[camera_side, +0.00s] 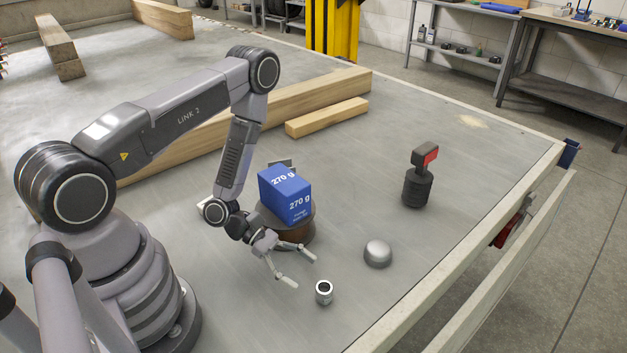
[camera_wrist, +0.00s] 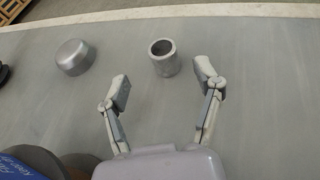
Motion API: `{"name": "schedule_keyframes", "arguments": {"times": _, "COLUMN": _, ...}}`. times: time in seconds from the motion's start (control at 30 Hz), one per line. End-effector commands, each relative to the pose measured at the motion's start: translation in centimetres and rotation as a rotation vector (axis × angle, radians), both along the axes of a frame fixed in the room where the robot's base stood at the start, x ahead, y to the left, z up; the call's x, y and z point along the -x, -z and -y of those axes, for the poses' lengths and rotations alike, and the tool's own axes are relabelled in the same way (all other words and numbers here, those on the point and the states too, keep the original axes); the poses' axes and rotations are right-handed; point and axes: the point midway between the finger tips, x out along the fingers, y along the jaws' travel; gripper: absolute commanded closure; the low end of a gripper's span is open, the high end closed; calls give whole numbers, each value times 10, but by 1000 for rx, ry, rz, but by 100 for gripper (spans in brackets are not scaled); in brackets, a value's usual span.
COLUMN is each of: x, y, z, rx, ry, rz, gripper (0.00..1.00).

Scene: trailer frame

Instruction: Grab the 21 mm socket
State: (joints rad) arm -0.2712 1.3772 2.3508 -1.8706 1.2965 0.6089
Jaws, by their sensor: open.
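The socket (camera_side: 324,292) is a small silver metal cylinder with an open top, standing upright on the grey bed. It also shows in the wrist view (camera_wrist: 165,58), just beyond my fingertips and between their lines. I cannot read a size on it. My gripper (camera_side: 302,269) is open and empty, low over the bed, to the left of the socket in the side view. In the wrist view its two fingers (camera_wrist: 163,82) are spread wide and point toward the socket without visibly touching it.
A silver dome-like piece (camera_side: 377,254) lies to the socket's right. A blue 270 g box (camera_side: 286,194) sits on a brown round base (camera_side: 296,236) close beside my wrist. A black cylinder with a red-marked top (camera_side: 418,185) stands farther back. The bed's edge (camera_side: 470,254) lies to the right.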

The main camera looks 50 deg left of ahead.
Motion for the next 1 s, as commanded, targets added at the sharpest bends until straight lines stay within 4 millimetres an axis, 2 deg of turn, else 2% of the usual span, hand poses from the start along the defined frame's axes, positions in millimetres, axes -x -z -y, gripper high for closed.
{"name": "schedule_keyframes", "arguments": {"times": 0.17, "x": -3, "y": 5, "z": 10, "rx": 0, "ry": 2, "rz": 0, "gripper": 34}}
{"name": "schedule_keyframes", "arguments": {"times": 0.5, "x": -15, "y": 24, "z": 49, "rx": 0, "ry": 5, "rz": 2, "gripper": 34}}
{"name": "schedule_keyframes", "arguments": {"times": 0.77, "x": -17, "y": 26, "z": 52, "rx": 0, "ry": 0, "rz": 0, "gripper": 34}}
{"name": "schedule_keyframes", "arguments": {"times": 0.83, "x": -17, "y": 26, "z": 52, "rx": 0, "ry": 0, "rz": 0, "gripper": 39}}
{"name": "schedule_keyframes", "arguments": {"times": 1.0, "x": -17, "y": 25, "z": 52, "rx": 0, "ry": 0, "rz": 0, "gripper": 61}}
